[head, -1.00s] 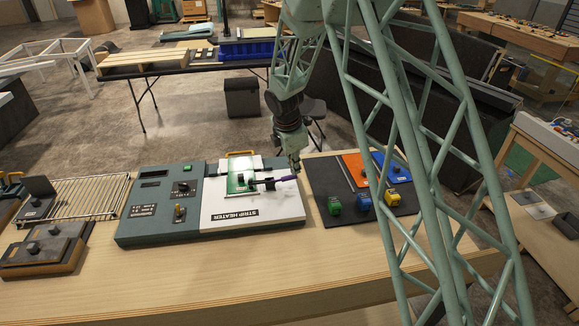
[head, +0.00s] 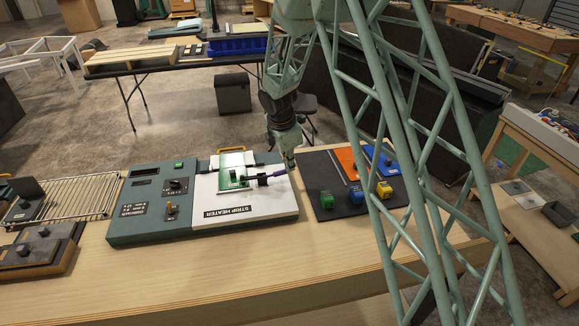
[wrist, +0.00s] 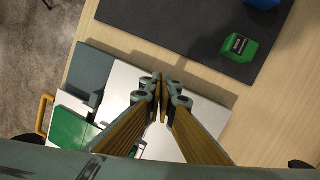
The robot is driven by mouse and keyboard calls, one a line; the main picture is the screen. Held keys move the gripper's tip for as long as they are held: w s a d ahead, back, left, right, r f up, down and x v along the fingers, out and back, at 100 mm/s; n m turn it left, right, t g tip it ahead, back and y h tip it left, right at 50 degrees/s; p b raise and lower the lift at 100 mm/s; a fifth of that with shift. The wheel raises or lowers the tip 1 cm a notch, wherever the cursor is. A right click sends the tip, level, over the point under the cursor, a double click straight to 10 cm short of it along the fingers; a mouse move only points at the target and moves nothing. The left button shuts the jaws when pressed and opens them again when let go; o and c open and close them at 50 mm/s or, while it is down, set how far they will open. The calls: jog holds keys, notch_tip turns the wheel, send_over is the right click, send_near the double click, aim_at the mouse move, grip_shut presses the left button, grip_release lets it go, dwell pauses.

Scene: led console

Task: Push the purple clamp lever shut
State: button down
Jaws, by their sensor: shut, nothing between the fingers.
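In the wrist view the shut, empty fingertips (wrist: 163,84) are over the panel's white surface (wrist: 125,82). The green board (wrist: 72,133) shows at lower left there. The lever is mostly hidden behind the fingers in that view.
Right of the heater a dark mat (head: 330,204) holds green (head: 326,200), blue (head: 355,195) and yellow (head: 384,189) blocks. A wire rack (head: 85,196) stands left of the console. The wooden bench front (head: 250,262) is clear.

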jog(key=shift+r, duration=0.1)
jog(key=s+d+r, duration=0.1)
jog(key=d+r, duration=0.1)
jog(key=r, duration=0.4)
jog(key=s+d+r+p, duration=0.1)
jog(key=d+r, duration=0.1)
jog(key=r, duration=0.4)
jog(key=shift+s+d, duration=0.25)
jog(key=shift+s, duration=0.15)
dwell(0.4)
jog(key=s+d+r+m+b, duration=0.35)
jog(key=s+r+m, duration=0.25)
jog(key=s+r, duration=0.5)
jog(key=s+d+r+m+b, duration=0.35)
jog(key=s+r+m, duration=0.2)
jog(key=s, duration=0.85)
jog(key=s+d+f+m+t+y+b, duration=0.1)
jog(key=s+m+b, duration=0.5)
jog(key=s, duration=2.5)
jog(key=f+m, duration=0.1)
jog(key=m, duration=0.4)
jog(key=shift+s+d, duration=0.2)
